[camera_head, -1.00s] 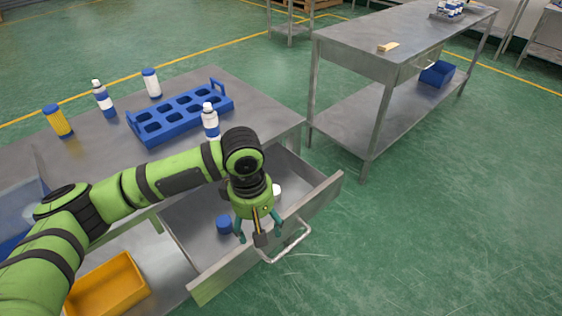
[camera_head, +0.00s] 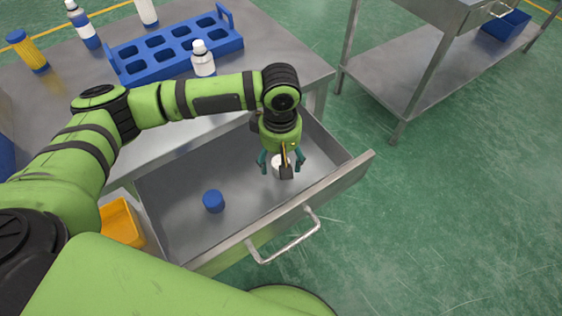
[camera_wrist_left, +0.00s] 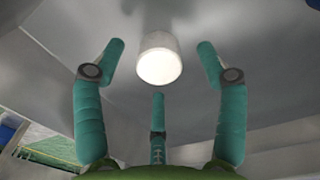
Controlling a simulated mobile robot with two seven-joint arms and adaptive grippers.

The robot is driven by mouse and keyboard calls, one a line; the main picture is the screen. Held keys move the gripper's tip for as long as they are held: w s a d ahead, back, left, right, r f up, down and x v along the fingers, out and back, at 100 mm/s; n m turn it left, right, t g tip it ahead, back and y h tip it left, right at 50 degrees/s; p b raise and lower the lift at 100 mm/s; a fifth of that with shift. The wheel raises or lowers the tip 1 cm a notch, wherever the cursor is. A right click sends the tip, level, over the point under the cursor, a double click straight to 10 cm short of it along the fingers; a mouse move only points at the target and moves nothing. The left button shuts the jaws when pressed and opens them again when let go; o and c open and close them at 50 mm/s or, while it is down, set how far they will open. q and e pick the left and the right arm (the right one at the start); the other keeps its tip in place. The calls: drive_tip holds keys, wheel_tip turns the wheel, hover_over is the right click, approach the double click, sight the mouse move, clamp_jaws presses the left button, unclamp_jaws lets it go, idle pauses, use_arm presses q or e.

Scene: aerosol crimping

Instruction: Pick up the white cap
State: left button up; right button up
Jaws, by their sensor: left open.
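The white cap (camera_head: 277,163) is in the open metal drawer, partly hidden behind my left gripper in the head view. In the left wrist view the white cap (camera_wrist_left: 159,58) stands on the drawer floor, between and just beyond the fingertips. My left gripper (camera_head: 281,166) points down into the drawer over the cap. Its teal fingers (camera_wrist_left: 160,62) are spread apart, empty, with no visible contact with the cap. My right gripper is not in view.
A blue cap (camera_head: 213,201) is in the drawer (camera_head: 175,190), left of the white cap. The drawer's front wall has a handle (camera_head: 290,245). On the table above stand a blue rack (camera_head: 125,62), a white bottle (camera_head: 202,62) and other bottles. An orange bin (camera_head: 122,225) is lower left.

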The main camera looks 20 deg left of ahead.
use_arm(q)
wheel_tip(320, 180, down, 2)
drive_tip(key=shift+c, duration=0.4)
drive_tip(key=c, duration=0.8)
drive_tip(key=shift+o, duration=0.2)
